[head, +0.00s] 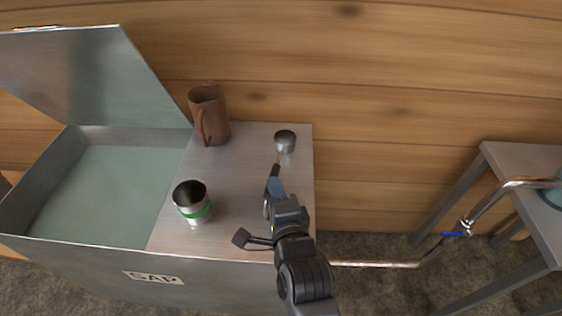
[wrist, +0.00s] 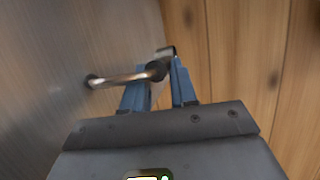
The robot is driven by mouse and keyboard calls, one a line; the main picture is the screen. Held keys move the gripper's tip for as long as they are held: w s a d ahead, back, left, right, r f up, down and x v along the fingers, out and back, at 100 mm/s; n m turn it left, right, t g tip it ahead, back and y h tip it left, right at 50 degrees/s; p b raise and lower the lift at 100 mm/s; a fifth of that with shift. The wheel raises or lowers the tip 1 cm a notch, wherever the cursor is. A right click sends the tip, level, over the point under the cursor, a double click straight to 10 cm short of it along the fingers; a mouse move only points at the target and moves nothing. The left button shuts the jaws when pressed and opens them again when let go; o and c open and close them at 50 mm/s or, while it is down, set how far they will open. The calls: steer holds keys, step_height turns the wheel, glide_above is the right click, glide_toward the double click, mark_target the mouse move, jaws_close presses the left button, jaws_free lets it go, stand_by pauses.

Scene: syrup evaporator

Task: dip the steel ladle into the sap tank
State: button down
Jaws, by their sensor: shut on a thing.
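The steel ladle shows in the head view with its round bowl (head: 285,141) toward the back of the steel deck and its dark handle running toward me. My gripper (head: 271,188) is shut on this handle, over the deck's right part. I cannot tell whether the bowl touches the deck. In the wrist view the blue fingers (wrist: 160,82) close around a dark piece, with bright metal just beyond. The sap tank (head: 108,190) stands open at left, marked SAP, with pale greenish sap inside and its lid raised. The ladle is right of the tank opening.
A brown pitcher (head: 208,115) stands at the back of the deck. A steel cup with a green band (head: 192,203) stands between my gripper and the tank opening. A pipe (head: 375,264) with a blue-handled valve runs right toward a grey stand (head: 530,160). A plank wall is behind.

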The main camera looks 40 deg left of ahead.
steer(key=shift+s+d+f, duration=0.1)
steer(key=shift+s+f, duration=0.1)
steer(key=shift+f, duration=0.3)
steer(key=shift+s+d+f, duration=0.1)
steer(key=shift+s+f, duration=0.05)
steer(key=shift+f, duration=0.3)
step_height(320, 180, up, 24)
steer(key=p, duration=1.1)
steer(key=s+d, duration=0.5)
steer(key=s, duration=0.5)
steer(key=s+d, duration=0.6)
steer(key=s, duration=0.4)
steer(key=s+d, duration=0.5)
steer(key=s, duration=0.5)
steer(key=shift+s+d+r+b, duration=0.15)
steer(key=shift+d+b, duration=0.1)
steer(key=shift+b, duration=0.2)
step_height(320, 180, down, 26)
steer(key=n+t+y+b, duration=0.1)
steer(key=t+y+b, duration=0.1)
steer(key=b, duration=2.6)
steer(key=shift+n+t+y, duration=0.3)
steer(key=shift+n+y, duration=0.1)
steer(key=shift+y, duration=0.1)
